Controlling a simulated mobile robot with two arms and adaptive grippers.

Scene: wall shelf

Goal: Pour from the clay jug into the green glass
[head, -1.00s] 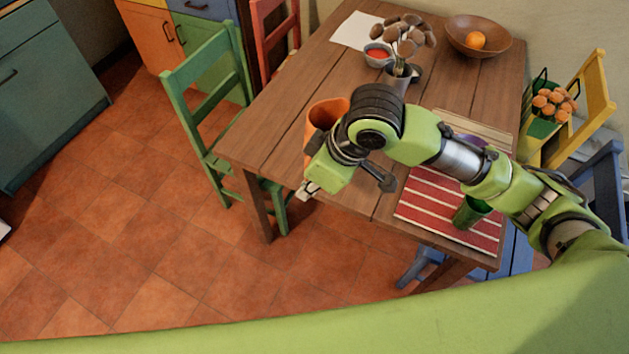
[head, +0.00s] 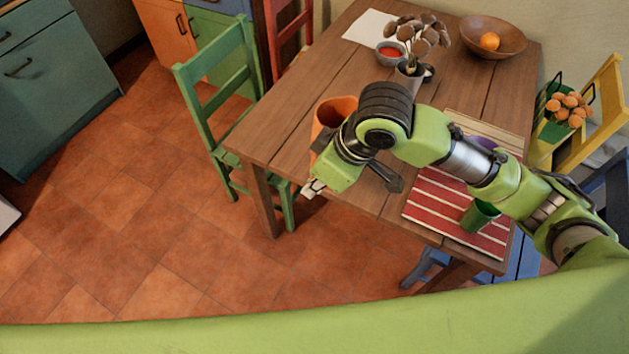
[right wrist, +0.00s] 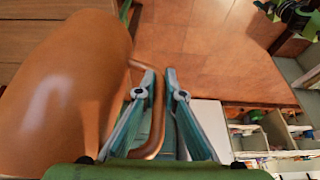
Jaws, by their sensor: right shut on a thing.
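The orange-brown clay jug (head: 331,115) is at the table's near left side, partly hidden behind my right arm. It also fills the left of the right wrist view (right wrist: 65,85). My right gripper (head: 312,188) is shut on the jug's handle, which shows between the fingers (right wrist: 162,85) in the right wrist view. I cannot tell whether the jug touches the table. The green glass (head: 480,217) stands on the red striped mat (head: 432,205) near the table's front edge, to the right of the jug and close beside my forearm. My left gripper is not in view.
On the wooden table (head: 290,110) are a flower vase (head: 410,70), a small bowl of red food (head: 389,52) and a wooden bowl (head: 508,40) with an orange. A purple item is partly behind my arm. A green chair (head: 222,85) stands left. Floor in front is clear.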

